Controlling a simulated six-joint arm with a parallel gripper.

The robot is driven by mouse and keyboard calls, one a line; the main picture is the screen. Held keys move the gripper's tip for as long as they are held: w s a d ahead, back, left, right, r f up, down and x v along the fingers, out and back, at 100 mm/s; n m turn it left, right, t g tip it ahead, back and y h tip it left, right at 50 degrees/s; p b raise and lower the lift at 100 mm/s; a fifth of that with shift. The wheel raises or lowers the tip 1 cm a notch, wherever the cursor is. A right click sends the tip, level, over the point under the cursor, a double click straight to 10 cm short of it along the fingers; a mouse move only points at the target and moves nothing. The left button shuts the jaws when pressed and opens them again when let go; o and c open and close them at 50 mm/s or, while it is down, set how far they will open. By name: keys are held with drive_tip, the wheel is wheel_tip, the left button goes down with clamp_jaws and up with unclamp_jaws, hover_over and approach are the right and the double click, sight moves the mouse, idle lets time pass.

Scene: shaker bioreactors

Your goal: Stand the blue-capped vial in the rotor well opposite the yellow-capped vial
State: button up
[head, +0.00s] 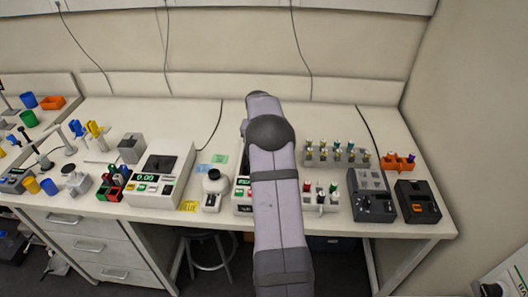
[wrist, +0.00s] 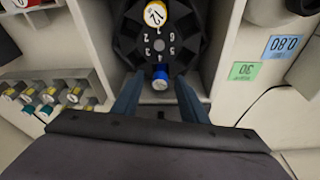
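In the wrist view the blue-capped vial (wrist: 160,79) is at the near side of the black rotor (wrist: 183,25), seen from above. It appears to sit in the well straight across the hub from the yellow-capped vial (wrist: 154,14), which is at the far side. I cannot tell how deep the blue-capped vial sits. My gripper (wrist: 158,88) is open, with one blue-grey finger on each side of the blue cap and visible gaps to it. In the head view my arm hides the rotor, the gripper and both vials.
A rack (wrist: 48,75) with several capped vials stands left of the rotor in the wrist view. Green (wrist: 244,71) and blue (wrist: 282,46) labels lie on the right. In the head view, a vial rack (head: 322,158) and dark devices (head: 374,205) stand right of my arm.

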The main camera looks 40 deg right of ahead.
drive_tip(key=shift+r+p, duration=2.2)
drive_tip(key=shift+r, duration=1.05)
drive_tip(key=s+a+r+n+y+b, duration=0.1)
drive_tip(key=s+a+n, duration=0.2)
drive_tip(key=a, duration=0.8)
drive_tip(key=s+a+r+n, duration=0.2)
drive_tip(key=s+a, duration=0.1)
drive_tip(key=a, duration=0.7)
drive_tip(key=s+a+f+n, duration=0.1)
drive_tip(key=s+a+n, duration=0.2)
drive_tip(key=s+a, duration=0.5)
drive_tip(key=s+a+f+n+g+y, duration=0.1)
drive_tip(key=s+a+f+n, duration=0.1)
drive_tip(key=s+a, duration=0.6)
drive_tip(key=s+n+b, duration=0.1)
drive_tip(key=s, duration=0.3)
drive_tip(key=shift+f+g, duration=0.15)
drive_tip(key=shift+g, duration=0.15)
drive_tip(key=shift+c, duration=0.5)
drive_tip(key=shift+w, duration=0.1)
